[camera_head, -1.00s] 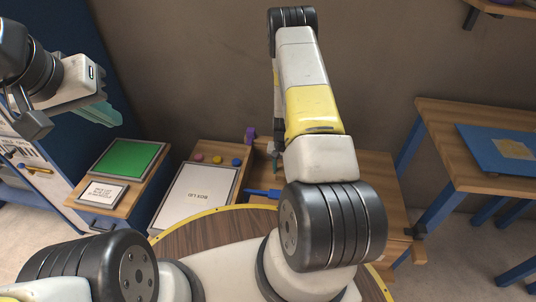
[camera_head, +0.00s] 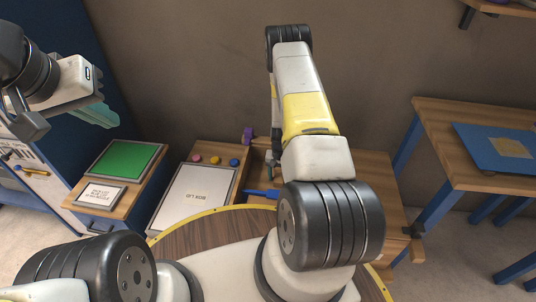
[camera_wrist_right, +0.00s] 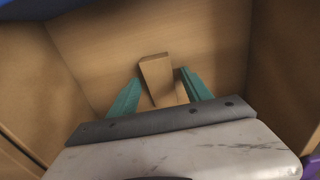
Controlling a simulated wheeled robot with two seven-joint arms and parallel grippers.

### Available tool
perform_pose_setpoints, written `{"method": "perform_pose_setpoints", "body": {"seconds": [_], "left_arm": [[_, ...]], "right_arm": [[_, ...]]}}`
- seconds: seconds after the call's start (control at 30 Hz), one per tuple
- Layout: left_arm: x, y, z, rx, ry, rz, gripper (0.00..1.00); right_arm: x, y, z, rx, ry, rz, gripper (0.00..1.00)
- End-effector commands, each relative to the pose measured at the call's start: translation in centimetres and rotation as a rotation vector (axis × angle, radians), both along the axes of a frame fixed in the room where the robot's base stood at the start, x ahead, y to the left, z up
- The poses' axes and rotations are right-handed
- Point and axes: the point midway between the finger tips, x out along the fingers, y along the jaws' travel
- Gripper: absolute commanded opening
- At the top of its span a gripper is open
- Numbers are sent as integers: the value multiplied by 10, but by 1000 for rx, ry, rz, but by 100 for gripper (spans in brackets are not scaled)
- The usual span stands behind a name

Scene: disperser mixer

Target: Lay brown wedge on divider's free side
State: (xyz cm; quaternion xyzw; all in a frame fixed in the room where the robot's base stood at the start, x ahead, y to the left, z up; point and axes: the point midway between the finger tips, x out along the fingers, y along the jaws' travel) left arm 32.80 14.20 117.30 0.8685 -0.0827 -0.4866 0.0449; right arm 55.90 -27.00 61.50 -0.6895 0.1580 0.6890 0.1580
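The brown wedge (camera_wrist_right: 158,78) is a tapered wooden block inside a wooden compartment in the right wrist view. My right gripper (camera_wrist_right: 160,76) has its teal fingers spread, one on each side of the wedge, with gaps visible beside it. In the head view the right gripper (camera_head: 269,158) is mostly hidden behind its own arm, over the wooden box (camera_head: 376,184). The wedge cannot be made out there. I cannot tell which wall is the divider. My left gripper (camera_head: 97,113) hangs at the left, away from the box, and its finger gap is not clear.
A blue tool (camera_head: 262,193) lies by the box's left part, and a purple piece (camera_head: 248,135) stands at its back edge. A "BOX LID" panel (camera_head: 195,195) and a green panel (camera_head: 125,159) lie to the left. Compartment walls (camera_wrist_right: 45,75) stand close around the right gripper.

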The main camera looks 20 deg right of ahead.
Motion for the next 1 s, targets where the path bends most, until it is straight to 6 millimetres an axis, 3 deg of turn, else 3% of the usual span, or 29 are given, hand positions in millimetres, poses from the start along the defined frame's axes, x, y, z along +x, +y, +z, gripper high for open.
{"method": "perform_pose_setpoints", "body": {"seconds": [0.27, 0.7, 1.0], "left_arm": [[0, 0, 0, 0, 0, 0, 0], [0, 0, 0, 0, 0, 0, 0], [0, 0, 0, 0, 0, 0, 0]], "right_arm": [[0, 0, 7, 0, -1, 0, 57], [1, 0, 94, 0, -3, -1, 57], [2, 1, 129, 2, -7, 2, 57]]}}
